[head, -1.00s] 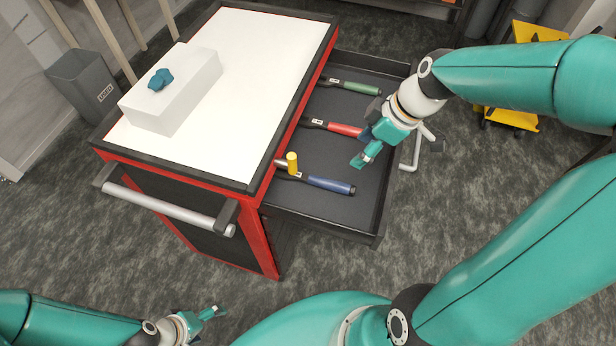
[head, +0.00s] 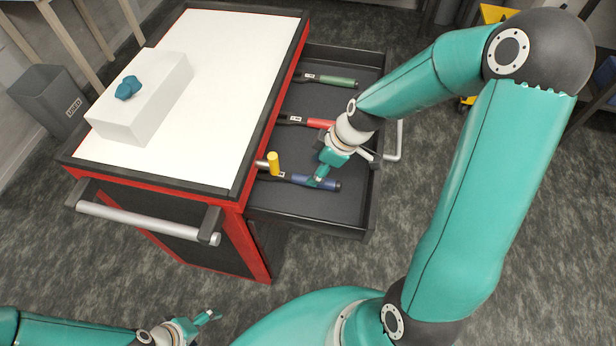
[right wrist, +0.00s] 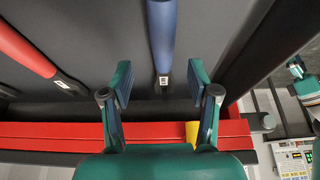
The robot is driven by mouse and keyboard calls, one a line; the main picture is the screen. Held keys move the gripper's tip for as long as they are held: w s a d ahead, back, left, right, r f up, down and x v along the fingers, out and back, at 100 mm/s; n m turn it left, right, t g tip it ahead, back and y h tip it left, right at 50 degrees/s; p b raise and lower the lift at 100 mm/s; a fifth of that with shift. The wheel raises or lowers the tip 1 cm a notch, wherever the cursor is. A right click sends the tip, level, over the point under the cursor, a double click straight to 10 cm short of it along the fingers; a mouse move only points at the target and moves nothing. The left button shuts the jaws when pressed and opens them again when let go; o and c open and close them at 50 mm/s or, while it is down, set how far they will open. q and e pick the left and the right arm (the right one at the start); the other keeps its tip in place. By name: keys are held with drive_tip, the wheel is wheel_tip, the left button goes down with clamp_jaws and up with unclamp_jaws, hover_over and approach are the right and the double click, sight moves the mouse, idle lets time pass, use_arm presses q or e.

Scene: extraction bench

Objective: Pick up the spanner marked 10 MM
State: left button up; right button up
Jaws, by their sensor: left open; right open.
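Three spanners lie in the open drawer: one with a green handle (head: 338,82), one with a red handle (head: 318,123) and one with a blue handle (head: 328,185). Each has a small white label, too small to read. My right gripper (head: 318,180) is open over the blue spanner. In the right wrist view the blue handle (right wrist: 162,38) and its label lie between the two open fingers (right wrist: 160,84), with no grip on it. The red handle (right wrist: 25,50) is to the left there. My left gripper (head: 212,316) is open and empty, low over the floor.
A yellow cylinder (head: 273,162) stands by the blue spanner's inner end. The drawer (head: 368,215) has raised walls. The white-topped cabinet (head: 225,60) carries a white block (head: 150,95) with a teal lump (head: 128,88). A grey bin (head: 48,98) stands at left.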

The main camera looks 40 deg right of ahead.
sight(308, 177)
drive_tip(key=x, duration=0.5)
drive_tip(key=shift+a+p, duration=0.25)
drive_tip(key=shift+p, duration=0.05)
clamp_jaws()
